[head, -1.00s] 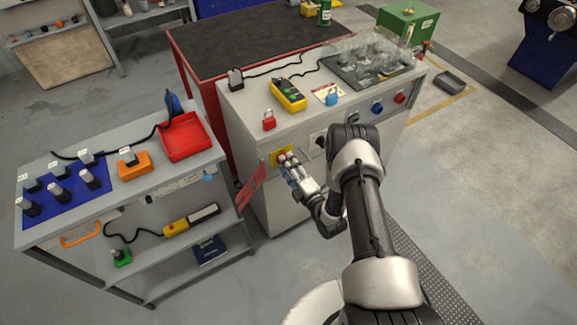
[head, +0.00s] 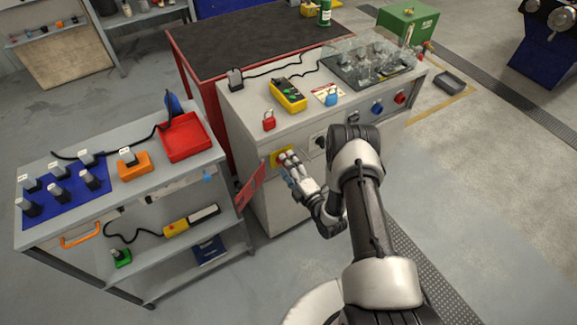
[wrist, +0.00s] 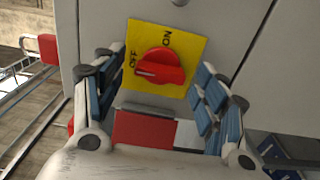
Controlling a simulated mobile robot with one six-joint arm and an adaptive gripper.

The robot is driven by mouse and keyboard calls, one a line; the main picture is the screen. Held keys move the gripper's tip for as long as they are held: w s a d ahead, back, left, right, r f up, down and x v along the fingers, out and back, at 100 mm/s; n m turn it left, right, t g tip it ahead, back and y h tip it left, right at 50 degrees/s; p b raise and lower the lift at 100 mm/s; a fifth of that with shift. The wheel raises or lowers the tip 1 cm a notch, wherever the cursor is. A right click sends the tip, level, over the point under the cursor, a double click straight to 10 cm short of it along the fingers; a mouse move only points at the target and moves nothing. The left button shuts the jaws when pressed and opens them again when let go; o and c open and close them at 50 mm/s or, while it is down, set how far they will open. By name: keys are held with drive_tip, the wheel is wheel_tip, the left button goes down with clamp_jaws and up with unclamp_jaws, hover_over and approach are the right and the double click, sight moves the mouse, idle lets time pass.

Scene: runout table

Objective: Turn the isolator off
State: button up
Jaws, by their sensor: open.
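The isolator has a red rotary knob (wrist: 160,68) on a yellow plate (wrist: 195,42) marked ON and OFF. The knob's bar lies nearly level in the wrist view, its white mark at the left end beside the OFF lettering. In the head view the yellow plate (head: 275,158) is on the front of the grey cabinet (head: 237,150). My gripper (wrist: 160,85) is open, with one finger on each side of the knob and visible gaps between. In the head view my gripper (head: 289,160) is in front of the plate and hides part of it.
On the cabinet top are a red padlock (head: 269,124), a yellow handheld device (head: 288,95), a blue padlock (head: 330,99) and a clear guard (head: 365,55). A red tray (head: 205,148) sits on the cart at left. A red sign (head: 250,186) hangs close beside my gripper.

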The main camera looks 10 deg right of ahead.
drive_tip(key=v, duration=1.2)
idle(0.3)
